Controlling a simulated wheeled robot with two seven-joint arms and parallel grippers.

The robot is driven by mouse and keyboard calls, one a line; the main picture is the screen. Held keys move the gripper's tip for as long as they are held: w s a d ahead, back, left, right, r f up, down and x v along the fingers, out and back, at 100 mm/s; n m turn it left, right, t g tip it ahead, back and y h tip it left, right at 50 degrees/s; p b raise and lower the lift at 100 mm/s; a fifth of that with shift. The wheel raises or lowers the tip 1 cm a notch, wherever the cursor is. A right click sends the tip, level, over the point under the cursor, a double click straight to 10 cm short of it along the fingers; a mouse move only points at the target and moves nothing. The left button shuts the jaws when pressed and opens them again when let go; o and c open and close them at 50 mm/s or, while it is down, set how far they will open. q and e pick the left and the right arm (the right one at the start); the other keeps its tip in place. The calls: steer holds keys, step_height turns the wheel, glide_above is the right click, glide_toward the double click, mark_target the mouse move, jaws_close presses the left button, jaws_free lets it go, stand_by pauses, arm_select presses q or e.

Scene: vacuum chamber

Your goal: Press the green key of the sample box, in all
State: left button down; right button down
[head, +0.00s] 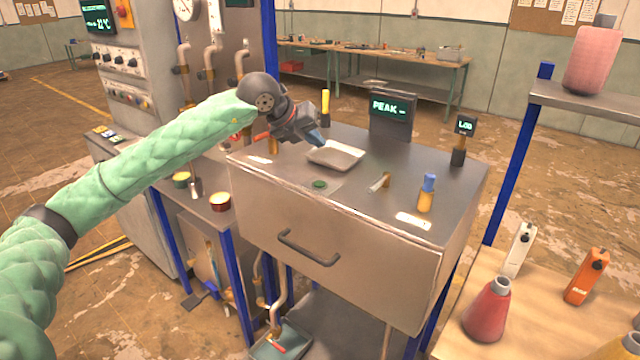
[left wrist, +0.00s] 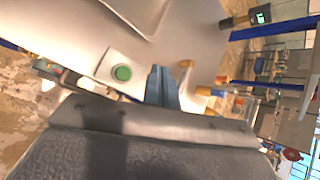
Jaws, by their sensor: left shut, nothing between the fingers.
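The sample box (head: 280,209) is a metal cabinet with a dark handle on its front. Its green key (head: 319,184) is a small round button on the top face, near the front edge; it also shows in the left wrist view (left wrist: 122,73). My left gripper (head: 318,142) is shut and empty, above the back left part of the top, apart from the key. Its blue-grey fingertips (left wrist: 168,86) show in the left wrist view, to the right of the key. My right gripper is in neither view.
A shallow metal tray (head: 336,154) lies on the top behind the key. A small lever (head: 380,182) and a blue-capped yellow post (head: 427,193) stand to the right. A PEAK display (head: 390,115) and LOD display (head: 462,135) stand at the back. The space directly around the key is clear.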

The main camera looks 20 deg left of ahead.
mark_target(316, 184)
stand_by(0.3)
